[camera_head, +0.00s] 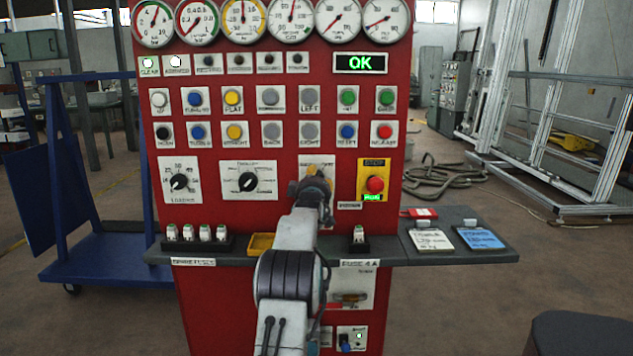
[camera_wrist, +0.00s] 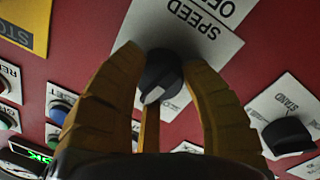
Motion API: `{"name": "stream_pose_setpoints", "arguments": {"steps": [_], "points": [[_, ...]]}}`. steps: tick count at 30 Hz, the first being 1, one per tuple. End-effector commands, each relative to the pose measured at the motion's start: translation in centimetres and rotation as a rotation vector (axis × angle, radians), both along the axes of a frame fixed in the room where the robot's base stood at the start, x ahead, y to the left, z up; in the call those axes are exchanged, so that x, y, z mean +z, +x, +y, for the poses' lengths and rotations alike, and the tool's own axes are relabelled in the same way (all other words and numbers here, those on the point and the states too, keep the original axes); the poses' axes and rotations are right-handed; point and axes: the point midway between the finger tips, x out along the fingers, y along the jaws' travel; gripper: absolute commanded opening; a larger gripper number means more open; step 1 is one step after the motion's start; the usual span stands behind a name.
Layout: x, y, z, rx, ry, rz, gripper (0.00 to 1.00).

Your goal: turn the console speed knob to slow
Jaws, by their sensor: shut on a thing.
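The red console (camera_head: 225,218) stands straight ahead in the head view. In the wrist view, the dark round speed knob (camera_wrist: 163,76) sits on a white plate (camera_wrist: 190,28) marked SPEED, with its lettering upside down. A pale pointer mark shows on the knob. The yellow fingers of my gripper (camera_wrist: 162,62) are around the knob and shut on it. In the head view, my gripper (camera_head: 314,176) covers the knob, and only parts of its plate show. The knob's setting cannot be read, as fingers hide part of the scale.
A selector knob (camera_head: 248,181) is left of my gripper, and a red stop button (camera_head: 375,185) on a yellow plate is right of it. Rows of push buttons lie above. A grey shelf (camera_head: 385,250) with fuses and cards juts out below.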

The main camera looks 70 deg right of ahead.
Motion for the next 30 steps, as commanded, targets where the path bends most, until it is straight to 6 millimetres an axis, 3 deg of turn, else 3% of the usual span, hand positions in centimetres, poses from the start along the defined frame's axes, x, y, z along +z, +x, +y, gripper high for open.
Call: {"name": "stream_pose_setpoints", "arguments": {"steps": [9,20,21,30], "points": [[0.32,0.58,0.21,0.006,-0.077,0.204,0.09],[0.49,0.62,0.23,0.006,-0.086,0.228,0.09],[0.5,0.62,0.23,0.006,-0.086,0.228,0.44],[0.22,0.4,0.14,0.003,-0.08,0.228,0.68]]}}
